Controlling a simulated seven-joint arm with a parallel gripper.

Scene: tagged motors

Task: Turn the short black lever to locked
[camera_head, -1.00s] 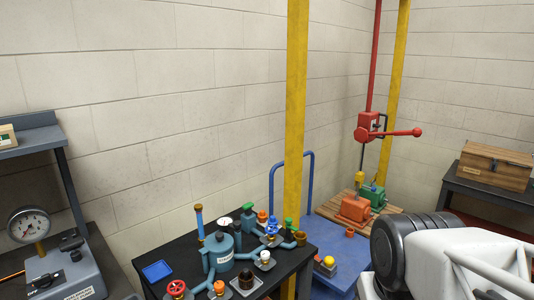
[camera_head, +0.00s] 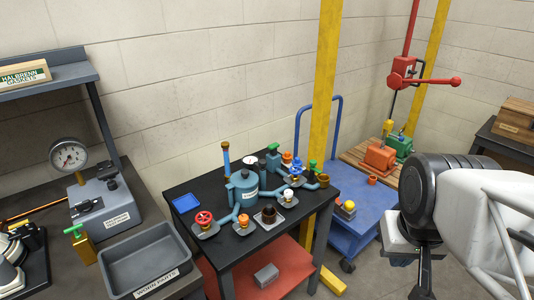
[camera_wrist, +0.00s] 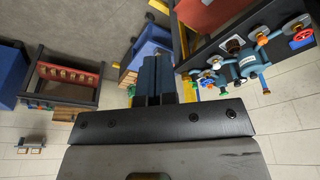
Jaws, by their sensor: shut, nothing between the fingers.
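A grey test box (camera_head: 105,205) with a round dial gauge (camera_head: 68,156) stands on the left bench in the head view. A small black lever or knob (camera_head: 86,206) lies on its sloped front, and another black part (camera_head: 110,183) sits behind it. Both are too small to read their setting or to tell which is the short lever. My gripper shows in the wrist view (camera_wrist: 157,75) with its dark fingers together and empty. In the head view my arm is at the right, far from the box.
A black table (camera_head: 200,220) with a blue-grey manifold (camera_head: 243,188) and several coloured valves stands between my arm and the box. A yellow post (camera_head: 325,100) rises behind it. A grey bin (camera_head: 150,255) lies on the left bench. A blue trolley (camera_head: 350,225) stands behind.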

